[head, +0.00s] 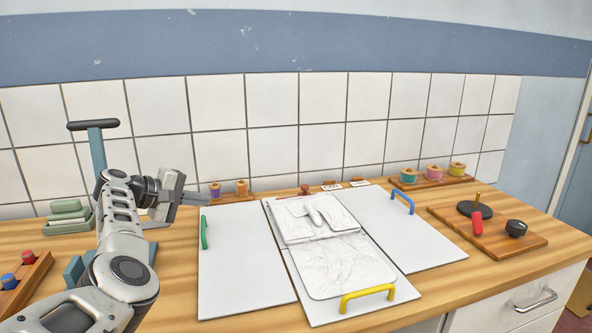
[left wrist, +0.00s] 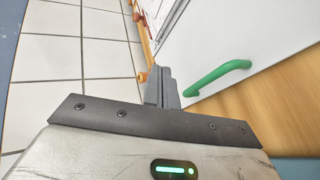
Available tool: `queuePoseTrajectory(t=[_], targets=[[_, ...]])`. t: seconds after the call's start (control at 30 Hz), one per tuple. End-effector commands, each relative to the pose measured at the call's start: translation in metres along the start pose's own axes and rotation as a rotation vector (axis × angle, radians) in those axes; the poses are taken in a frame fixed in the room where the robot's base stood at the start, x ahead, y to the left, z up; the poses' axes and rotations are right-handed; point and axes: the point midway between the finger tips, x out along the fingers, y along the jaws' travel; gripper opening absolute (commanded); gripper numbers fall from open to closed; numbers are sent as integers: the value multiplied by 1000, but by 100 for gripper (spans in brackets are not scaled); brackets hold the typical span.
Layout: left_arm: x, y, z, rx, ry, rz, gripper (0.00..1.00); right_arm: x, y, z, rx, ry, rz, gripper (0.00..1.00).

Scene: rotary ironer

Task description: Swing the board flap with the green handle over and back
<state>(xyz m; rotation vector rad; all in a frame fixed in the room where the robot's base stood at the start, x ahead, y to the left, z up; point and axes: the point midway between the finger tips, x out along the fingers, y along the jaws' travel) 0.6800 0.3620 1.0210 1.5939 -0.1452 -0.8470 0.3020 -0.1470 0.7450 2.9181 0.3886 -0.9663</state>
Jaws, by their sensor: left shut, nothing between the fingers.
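The left board flap (head: 240,262) is a white panel lying flat on the counter, left of the middle board. Its green handle (head: 204,232) stands near its left edge. In the left wrist view the green handle (left wrist: 217,77) is to the right of the fingers, with a visible gap. My left gripper (head: 205,198) is shut and empty, above and slightly left of the green handle; its fingers also show in the left wrist view (left wrist: 162,88). My right gripper is not in view.
The middle board (head: 318,308) has a yellow handle (head: 367,298) and a folded white marbled piece (head: 345,265). The right flap (head: 410,238) has a blue handle (head: 402,202). Thread spools (head: 434,173) stand at the back. A wooden plate with knobs (head: 525,240) lies right.

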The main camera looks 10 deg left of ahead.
Motion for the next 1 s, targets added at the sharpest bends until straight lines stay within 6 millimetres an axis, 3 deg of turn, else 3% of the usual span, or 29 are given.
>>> queuePoseTrajectory(t=[0.1,0.4,1.0], targets=[[2,-24,-5,-24,-13,44,0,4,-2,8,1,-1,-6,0],[2,-54,-12,-55,-29,121,0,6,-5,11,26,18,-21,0],[4,-65,-14,-55,-28,114,0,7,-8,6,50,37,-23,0]])
